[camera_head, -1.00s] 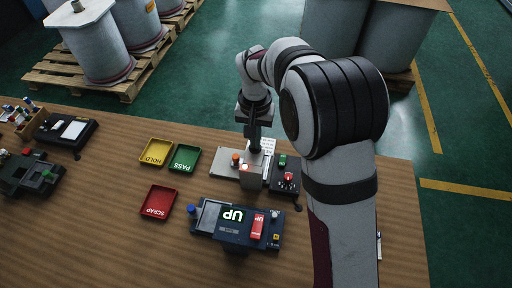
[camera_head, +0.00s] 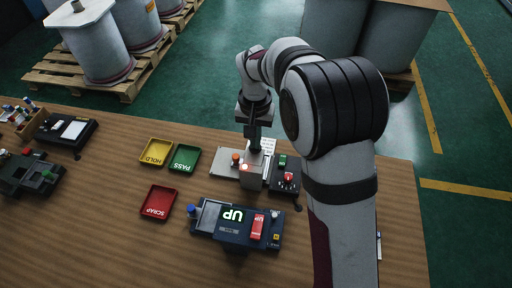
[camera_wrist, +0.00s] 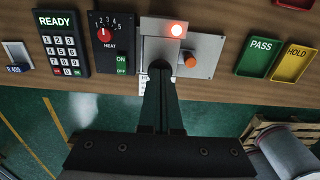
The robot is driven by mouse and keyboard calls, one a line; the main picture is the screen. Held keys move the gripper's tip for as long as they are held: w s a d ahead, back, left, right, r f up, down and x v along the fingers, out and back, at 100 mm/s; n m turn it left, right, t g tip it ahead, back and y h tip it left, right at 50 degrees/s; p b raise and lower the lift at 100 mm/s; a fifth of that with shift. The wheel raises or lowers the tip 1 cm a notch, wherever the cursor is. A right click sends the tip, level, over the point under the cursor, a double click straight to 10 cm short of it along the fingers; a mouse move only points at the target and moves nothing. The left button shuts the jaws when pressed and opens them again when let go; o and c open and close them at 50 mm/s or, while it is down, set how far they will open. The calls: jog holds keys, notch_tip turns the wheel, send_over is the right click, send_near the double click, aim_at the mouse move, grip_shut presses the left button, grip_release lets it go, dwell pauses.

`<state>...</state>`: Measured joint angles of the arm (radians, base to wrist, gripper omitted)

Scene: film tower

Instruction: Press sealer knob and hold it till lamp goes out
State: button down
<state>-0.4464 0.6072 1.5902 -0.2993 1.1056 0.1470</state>
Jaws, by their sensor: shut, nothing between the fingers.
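The sealer (camera_head: 228,168) is a light grey metal plate and block on the wooden table, and it also shows in the wrist view (camera_wrist: 207,52). Its lamp (camera_wrist: 176,30) glows red-white; the lamp is also lit in the head view (camera_head: 244,167). An orange knob (camera_wrist: 190,62) stands on the plate, beside my fingers. My gripper (camera_wrist: 160,70) is shut and empty, pointing down at the back part of the sealer. A dark round shape shows at the fingertips; I cannot tell whether it is a knob or whether the fingers touch it.
A heat control box (camera_wrist: 111,40) with a red dial and green switch adjoins the sealer. A keypad reading READY (camera_wrist: 60,42) lies beyond it. Green (camera_head: 184,158), yellow (camera_head: 156,152) and red (camera_head: 158,202) trays lie left. A dark device showing UP (camera_head: 235,232) lies in front.

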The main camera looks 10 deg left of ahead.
dwell(0.5)
notch_tip(320, 180, up, 8)
dwell(0.6)
jog(key=s+d+r+m+y, duration=0.1)
jog(key=s+d+r+m, duration=0.3)
jog(key=s+d, duration=0.9)
jog(key=s+d+f, duration=0.1)
jog(key=s, duration=0.6)
jog(key=s+d+f+m, duration=0.1)
jog(key=s, duration=0.6)
jog(key=shift+d+f+m+y, duration=0.3)
jog(key=shift+y, duration=0.1)
